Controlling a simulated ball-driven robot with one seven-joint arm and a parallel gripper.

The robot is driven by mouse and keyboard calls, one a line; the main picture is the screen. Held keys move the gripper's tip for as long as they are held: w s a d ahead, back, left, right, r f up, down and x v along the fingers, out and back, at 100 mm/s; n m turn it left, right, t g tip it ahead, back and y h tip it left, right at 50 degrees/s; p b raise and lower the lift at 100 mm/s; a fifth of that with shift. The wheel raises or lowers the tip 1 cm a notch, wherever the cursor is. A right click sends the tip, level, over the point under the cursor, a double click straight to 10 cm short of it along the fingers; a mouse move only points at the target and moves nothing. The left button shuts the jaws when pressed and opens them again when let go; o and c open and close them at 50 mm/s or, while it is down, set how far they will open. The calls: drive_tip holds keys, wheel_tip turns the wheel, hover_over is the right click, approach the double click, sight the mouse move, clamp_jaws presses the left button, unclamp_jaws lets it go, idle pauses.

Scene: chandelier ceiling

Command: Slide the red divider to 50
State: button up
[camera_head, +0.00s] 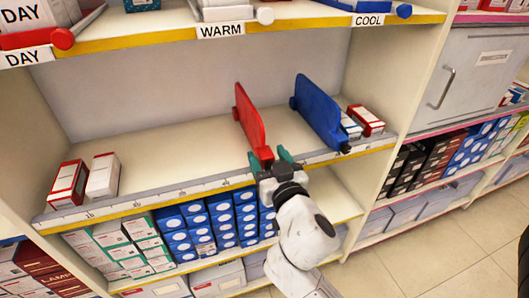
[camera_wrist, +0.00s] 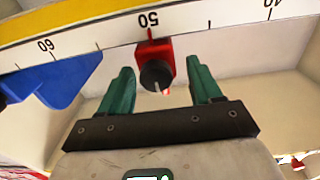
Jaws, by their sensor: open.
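The red divider (camera_head: 251,120) stands upright on the middle shelf. Its red front end with a dark round knob shows in the wrist view (camera_wrist: 140,49), lined up with or very near the 50 mark on the scale (camera_wrist: 208,22). A red line shows under the number 50. My gripper (camera_head: 270,162) is at the shelf's front edge by the divider's front end. In the wrist view my gripper (camera_wrist: 159,75) is open, with one green finger on each side of the knob and visible gaps on both sides.
A blue divider (camera_head: 319,110) stands to the right of the red one, near 60 on the scale. Small boxes (camera_head: 366,119) lie right of it. Two boxes (camera_head: 102,176) stand at the shelf's left end. The shelf between them and the red divider is clear.

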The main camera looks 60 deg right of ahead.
drive_tip(key=b+v, duration=0.1)
drive_tip(key=v, duration=0.6)
drive_tip(key=shift+s+b, duration=0.25)
drive_tip(key=shift+b, duration=0.05)
drive_tip(key=shift+a, duration=0.15)
drive_tip(key=s+f+n+g+y, duration=0.1)
drive_tip(key=s+f+g+y, duration=0.15)
drive_tip(key=f, duration=0.55)
drive_tip(key=s+f+g+y, duration=0.1)
drive_tip(key=f+g, duration=0.3)
drive_tip(key=f, duration=0.4)
drive_tip(key=s+a+f+n+g+y, duration=0.5)
drive_tip(key=s+a+f+g+y, duration=0.25)
drive_tip(key=f, duration=0.35)
wheel_tip(320, 180, up, 16)
drive_tip(key=s+a+p, duration=0.1)
drive_tip(key=p, duration=1.5)
drive_tip(key=shift+n+h, duration=0.3)
drive_tip(key=shift+n, duration=0.1)
